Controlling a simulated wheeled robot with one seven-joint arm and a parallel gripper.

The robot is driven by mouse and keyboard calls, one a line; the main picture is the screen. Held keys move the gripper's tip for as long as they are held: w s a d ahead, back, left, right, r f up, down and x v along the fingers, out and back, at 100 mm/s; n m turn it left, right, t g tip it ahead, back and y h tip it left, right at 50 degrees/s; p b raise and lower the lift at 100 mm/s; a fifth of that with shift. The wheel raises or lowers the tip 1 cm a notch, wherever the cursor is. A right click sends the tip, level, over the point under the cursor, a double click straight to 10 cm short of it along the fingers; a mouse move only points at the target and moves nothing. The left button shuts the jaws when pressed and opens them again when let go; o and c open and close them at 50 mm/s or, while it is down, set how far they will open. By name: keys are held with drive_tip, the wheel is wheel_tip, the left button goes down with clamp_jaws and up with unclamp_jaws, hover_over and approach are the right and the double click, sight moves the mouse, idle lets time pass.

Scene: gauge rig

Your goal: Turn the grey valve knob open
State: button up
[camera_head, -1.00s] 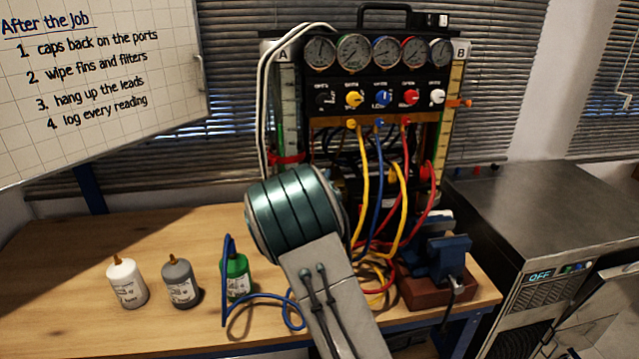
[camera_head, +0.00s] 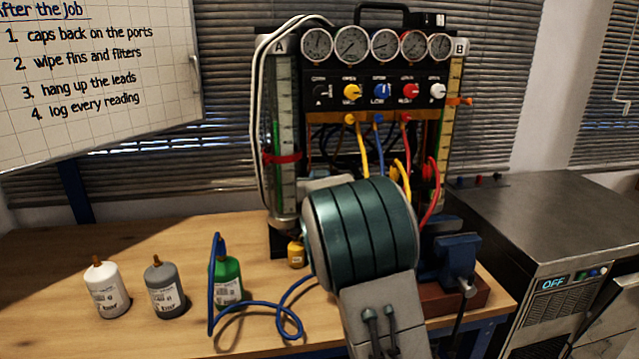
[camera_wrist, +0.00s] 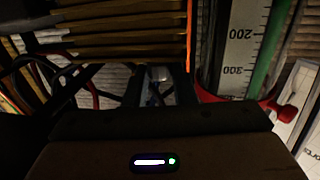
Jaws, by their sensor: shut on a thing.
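The gauge rig (camera_head: 385,75) stands at the back of the bench, with a row of dial gauges above a row of coloured knobs. My arm's teal joint hides its lower middle in the head view, along with my fingertips. In the wrist view my gripper (camera_wrist: 162,88) has two dark fingers close around a small greyish thing (camera_wrist: 160,76), seemingly the grey valve knob; its outline is dim and its turn angle cannot be read. The rig's scaled cylinder with a red clip (camera_wrist: 270,106) stands just right of the fingers.
Bottles in white (camera_head: 106,287), grey (camera_head: 165,290) and green (camera_head: 228,280) stand at the bench's left, a blue hose (camera_head: 290,325) beside them. A small yellow object (camera_head: 297,254) sits by the rig's foot. A blue vise (camera_head: 458,257) stands right of my arm.

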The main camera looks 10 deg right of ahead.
drive_tip(key=shift+r, duration=0.1)
drive_tip(key=o, duration=1)
drive_tip(key=shift+s, duration=0.1)
drive_tip(key=s, duration=0.4)
drive_tip(key=s+a, duration=0.1)
drive_tip(key=s, duration=0.4)
drive_tip(key=s+a, duration=0.1)
drive_tip(key=s, duration=0.3)
drive_tip(key=shift+s+a+b, duration=0.2)
drive_tip(key=shift+a+b, duration=0.05)
drive_tip(key=shift+b, duration=0.15)
